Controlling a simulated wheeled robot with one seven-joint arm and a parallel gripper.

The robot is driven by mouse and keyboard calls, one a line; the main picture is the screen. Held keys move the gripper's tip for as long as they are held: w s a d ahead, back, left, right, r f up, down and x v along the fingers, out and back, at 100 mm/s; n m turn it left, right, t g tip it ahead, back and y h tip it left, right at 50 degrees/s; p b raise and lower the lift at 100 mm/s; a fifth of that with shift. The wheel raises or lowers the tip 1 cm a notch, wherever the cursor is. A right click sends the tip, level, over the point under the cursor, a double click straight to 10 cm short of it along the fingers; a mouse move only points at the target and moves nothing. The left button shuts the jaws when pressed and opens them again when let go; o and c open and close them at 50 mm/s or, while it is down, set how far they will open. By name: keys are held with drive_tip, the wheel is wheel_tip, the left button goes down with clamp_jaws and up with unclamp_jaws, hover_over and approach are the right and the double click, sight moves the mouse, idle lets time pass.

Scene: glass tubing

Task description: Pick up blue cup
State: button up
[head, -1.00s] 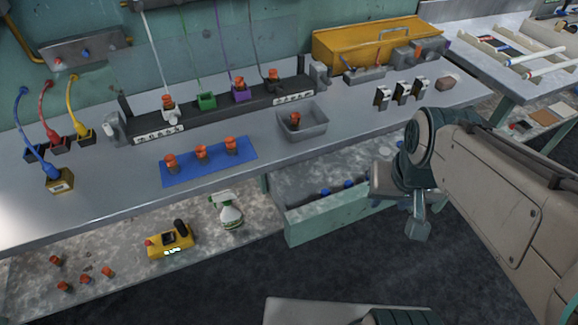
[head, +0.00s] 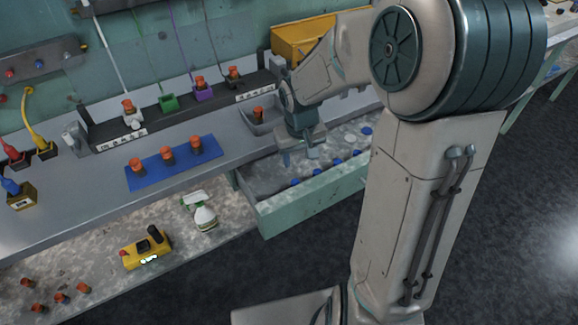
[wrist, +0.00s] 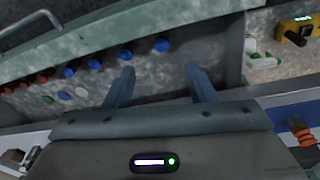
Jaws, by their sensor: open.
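Several small round blue cups lie in a row in the open drawer (head: 266,212). In the head view one blue cup (head: 295,182) is near the drawer's left end and another (head: 366,131) is at the far right. In the wrist view a blue cup (wrist: 162,44) and a second blue cup (wrist: 126,53) lie beyond my fingertips. My gripper (head: 298,155) hangs over the drawer, pointing down; in the wrist view my gripper (wrist: 160,72) is open, with nothing between its fingers.
Red caps (wrist: 42,76) and a white one (wrist: 82,92) also lie in the drawer. Above the drawer are the bench, a grey bin (head: 258,128) and a blue mat (head: 150,180) with orange-capped pieces. A spray bottle (head: 203,215) and a yellow device (head: 146,250) are left of the drawer.

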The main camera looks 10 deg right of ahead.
wheel_tip(320, 180, down, 3)
drive_tip(key=w, duration=0.2)
drive_tip(key=b, duration=0.1)
hover_over(295, 182)
drive_tip(key=shift+y, duration=0.3)
drive_tip(key=f, duration=0.5)
drive_tip(key=s+f, duration=0.1)
drive_tip(key=f, duration=0.1)
drive_tip(key=shift+a+f, duration=0.35)
drive_tip(key=shift+w+d+f+b, duration=0.1)
drive_tip(key=shift+w+f, duration=0.05)
drive_tip(key=shift+f, duration=0.8)
drive_tip(key=shift+w+d+f+b, duration=0.1)
drive_tip(key=shift+w+d+f, duration=0.05)
drive_tip(key=shift+f, duration=0.75)
drive_tip(key=shift+w+d+f+b, duration=0.1)
drive_tip(key=shift+w+f, duration=0.05)
drive_tip(key=shift+f, duration=0.8)
drive_tip(key=c, duration=1)
